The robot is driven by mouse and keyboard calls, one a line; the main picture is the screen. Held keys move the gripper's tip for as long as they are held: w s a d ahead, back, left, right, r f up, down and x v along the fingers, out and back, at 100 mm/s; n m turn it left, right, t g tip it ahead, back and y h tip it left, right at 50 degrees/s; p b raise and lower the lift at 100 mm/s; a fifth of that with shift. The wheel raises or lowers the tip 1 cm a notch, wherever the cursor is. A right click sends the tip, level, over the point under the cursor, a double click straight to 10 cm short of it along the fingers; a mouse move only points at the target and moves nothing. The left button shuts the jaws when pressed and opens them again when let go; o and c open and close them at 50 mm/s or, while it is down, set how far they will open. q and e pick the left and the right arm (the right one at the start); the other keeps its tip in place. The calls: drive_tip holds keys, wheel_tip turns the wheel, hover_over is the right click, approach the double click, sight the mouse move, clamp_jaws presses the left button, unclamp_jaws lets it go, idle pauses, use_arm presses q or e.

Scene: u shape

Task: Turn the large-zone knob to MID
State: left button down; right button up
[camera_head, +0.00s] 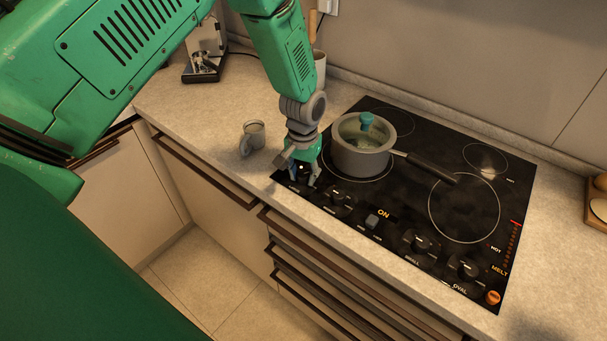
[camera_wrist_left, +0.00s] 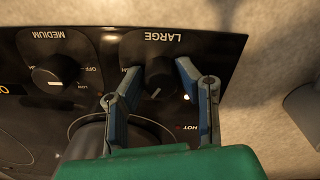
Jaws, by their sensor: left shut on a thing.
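The black large-zone knob (camera_wrist_left: 158,75) sits under the upside-down LARGE label in the left wrist view. A white mark on it points toward the picture's lower left; I cannot read which setting that is. My left gripper (camera_wrist_left: 157,70) has its two blue-grey fingers on either side of the knob, shut on it. In the head view the left gripper (camera_head: 303,178) points down at the left front corner of the black cooktop (camera_head: 405,215) and hides most of the knob. My right gripper is not in view.
A lidded pot (camera_head: 361,160) stands on the burner just right of the gripper, its handle pointing right. The medium knob (camera_wrist_left: 55,72) is beside the large one. Several more controls line the cooktop's front.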

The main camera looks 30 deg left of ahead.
sight(304, 172)
use_arm(q)
drive_tip(key=shift+w+r, duration=0.1)
drive_tip(key=shift+w, duration=0.25)
drive_tip(key=c, duration=1.3)
unclamp_jaws()
drive_tip(key=shift+o, duration=0.6)
drive_tip(key=shift+w+a+f, duration=0.1)
drive_tip(key=shift+f, duration=0.1)
drive_tip(key=shift+r, duration=0.1)
drive_tip(key=shift+r, duration=0.25)
wheel_tip(304, 172, up, 11)
